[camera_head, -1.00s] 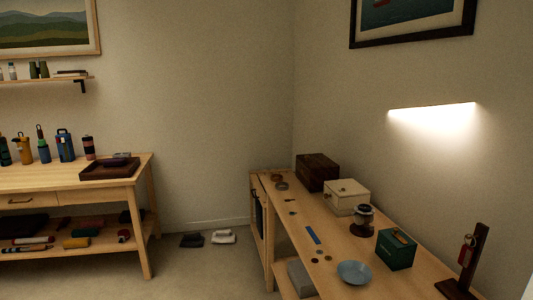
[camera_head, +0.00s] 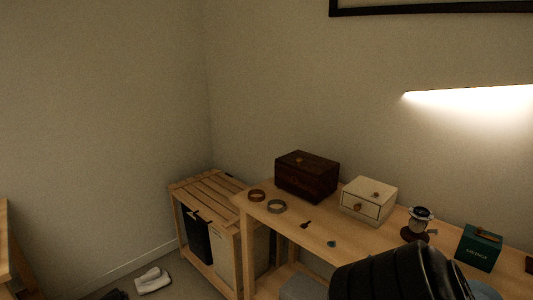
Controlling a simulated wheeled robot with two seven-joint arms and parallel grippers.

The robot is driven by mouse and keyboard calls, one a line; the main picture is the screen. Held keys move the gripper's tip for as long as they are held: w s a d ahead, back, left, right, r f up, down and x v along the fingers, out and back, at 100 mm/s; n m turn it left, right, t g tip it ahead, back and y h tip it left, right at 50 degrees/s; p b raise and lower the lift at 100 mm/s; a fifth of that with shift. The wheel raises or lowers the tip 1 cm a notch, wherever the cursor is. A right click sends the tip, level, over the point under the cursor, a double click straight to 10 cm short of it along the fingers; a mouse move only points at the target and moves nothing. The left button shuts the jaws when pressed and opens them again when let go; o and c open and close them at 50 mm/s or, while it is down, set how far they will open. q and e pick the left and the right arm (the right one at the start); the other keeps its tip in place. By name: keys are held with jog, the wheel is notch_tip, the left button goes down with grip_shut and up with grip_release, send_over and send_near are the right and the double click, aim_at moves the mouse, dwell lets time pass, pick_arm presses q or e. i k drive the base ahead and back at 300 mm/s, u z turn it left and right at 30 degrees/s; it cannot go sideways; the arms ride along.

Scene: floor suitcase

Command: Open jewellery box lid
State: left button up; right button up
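A dark brown wooden box (camera_head: 306,180) stands at the far end of the wooden table, its lid shut. A cream box (camera_head: 366,202) with a round knob on its front and a small fitting on top stands to its right, also shut. I cannot tell for sure which of the two is the jewellery box. Neither gripper is in view. A black ribbed part of one of my arms covers the table's near part at the bottom right.
White shoes (camera_head: 153,280) lie on the floor.

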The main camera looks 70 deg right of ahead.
aim_at(314, 168)
jog(key=z, duration=0.85)
jog(key=i, duration=1.15)
jog(key=z, duration=1.3)
